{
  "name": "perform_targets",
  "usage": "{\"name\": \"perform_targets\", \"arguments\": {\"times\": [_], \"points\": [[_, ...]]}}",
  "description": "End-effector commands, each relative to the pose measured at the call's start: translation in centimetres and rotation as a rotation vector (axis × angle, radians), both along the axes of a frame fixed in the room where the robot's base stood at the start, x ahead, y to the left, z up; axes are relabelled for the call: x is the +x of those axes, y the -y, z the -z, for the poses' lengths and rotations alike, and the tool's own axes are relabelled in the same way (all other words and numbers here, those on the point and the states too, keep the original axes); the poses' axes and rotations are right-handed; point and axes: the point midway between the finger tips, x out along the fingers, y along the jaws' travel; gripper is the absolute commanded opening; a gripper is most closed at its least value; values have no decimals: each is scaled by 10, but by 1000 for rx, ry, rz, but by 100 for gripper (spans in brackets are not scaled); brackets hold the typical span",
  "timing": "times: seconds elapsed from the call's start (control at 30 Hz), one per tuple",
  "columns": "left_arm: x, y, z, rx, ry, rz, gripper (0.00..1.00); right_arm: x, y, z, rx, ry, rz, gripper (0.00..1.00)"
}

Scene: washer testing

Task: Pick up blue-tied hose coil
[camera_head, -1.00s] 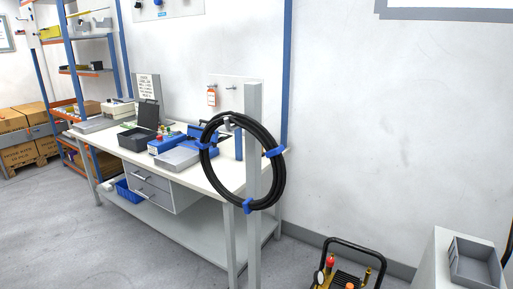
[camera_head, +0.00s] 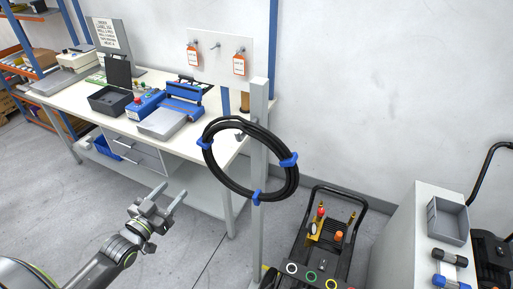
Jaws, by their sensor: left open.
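The black hose coil (camera_head: 284,186) with several blue ties hangs in front of a grey post (camera_head: 259,215), from a hook near the post's upper part. The coil is a tilted ring and stands apart from my gripper. My left gripper (camera_head: 171,193) is open and empty, below and to the left of the coil, with its arm coming in from the lower left. My right gripper is not in view.
A white workbench (camera_head: 208,161) with a blue device (camera_head: 184,98) and grey trays stands behind left. A black-framed cart (camera_head: 338,196) stands right of the post. A light cabinet with a grey bin (camera_head: 447,221) is at far right. Grey floor is open at lower left.

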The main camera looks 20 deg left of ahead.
Motion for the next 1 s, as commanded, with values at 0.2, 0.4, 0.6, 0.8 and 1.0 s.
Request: {"name": "perform_targets", "arguments": {"times": [0.2, 0.4, 0.6, 0.8, 1.0], "points": [[30, 4, 0, -2, 10, 4, 53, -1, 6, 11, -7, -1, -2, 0], [69, 7, 2, 0, 10, 4, 53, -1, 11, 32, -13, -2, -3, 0], [103, 9, 0, -3, 8, 3, 53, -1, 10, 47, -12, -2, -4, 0], [120, 11, -2, -2, 5, 2, 53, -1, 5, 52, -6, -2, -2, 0], [135, 14, -6, -3, 6, 2, 53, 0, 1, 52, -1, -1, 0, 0]]}}
